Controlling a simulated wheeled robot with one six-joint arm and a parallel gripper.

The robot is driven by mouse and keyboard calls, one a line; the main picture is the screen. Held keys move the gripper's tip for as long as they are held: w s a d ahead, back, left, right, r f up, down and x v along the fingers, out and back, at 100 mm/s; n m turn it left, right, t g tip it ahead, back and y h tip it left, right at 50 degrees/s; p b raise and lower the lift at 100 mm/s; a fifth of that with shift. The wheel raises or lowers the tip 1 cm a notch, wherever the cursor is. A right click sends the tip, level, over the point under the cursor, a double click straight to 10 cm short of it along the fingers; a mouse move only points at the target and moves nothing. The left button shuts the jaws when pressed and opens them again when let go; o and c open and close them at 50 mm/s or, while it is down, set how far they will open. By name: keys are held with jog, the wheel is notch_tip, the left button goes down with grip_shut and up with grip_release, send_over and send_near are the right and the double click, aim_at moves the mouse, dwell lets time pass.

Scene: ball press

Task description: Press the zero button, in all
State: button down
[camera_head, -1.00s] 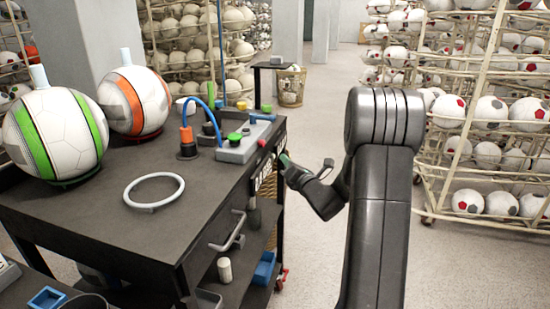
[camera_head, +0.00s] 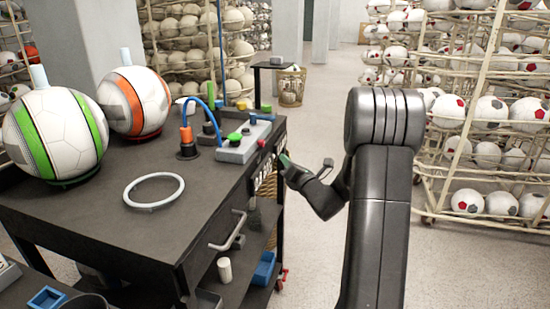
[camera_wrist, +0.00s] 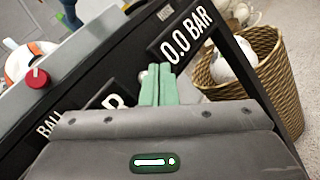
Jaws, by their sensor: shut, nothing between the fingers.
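My gripper (camera_wrist: 159,86) is shut and empty, its green fingers side by side at the bench's front panel. In the wrist view the fingertips overlap the panel between a "0.0 BAR" display (camera_wrist: 187,36) and a partly hidden label (camera_wrist: 106,104). A small pale round part (camera_wrist: 143,74) peeks out just left of the fingers; I cannot tell if it is the zero button or if the fingers touch it. In the head view my gripper (camera_head: 284,160) is at the front face of the black bench (camera_head: 100,210).
On the bench are a grey control box (camera_head: 240,146) with a green button and red knob (camera_wrist: 37,78), a white ring (camera_head: 153,191), and balls with green (camera_head: 60,135) and orange (camera_head: 138,100) stripes. A wicker basket (camera_wrist: 275,85) stands beyond. Ball racks (camera_head: 490,120) line the right.

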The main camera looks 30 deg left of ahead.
jog(key=shift+s+a, duration=0.1)
jog(key=shift+a, duration=0.3)
jog(key=shift+s+a+b, duration=0.1)
jog(key=shift+a+b, duration=0.2)
jog(key=shift+a, duration=0.15)
dwell(0.6)
jog(key=shift+d, duration=0.1)
jog(key=shift+w+d, duration=0.2)
jog(key=shift+d, duration=0.55)
jog(key=d, duration=0.2)
jog(key=w+d, duration=0.1)
jog(key=d, duration=0.2)
jog(key=shift+w, duration=0.1)
jog(key=shift+a, duration=0.15)
dwell(0.7)
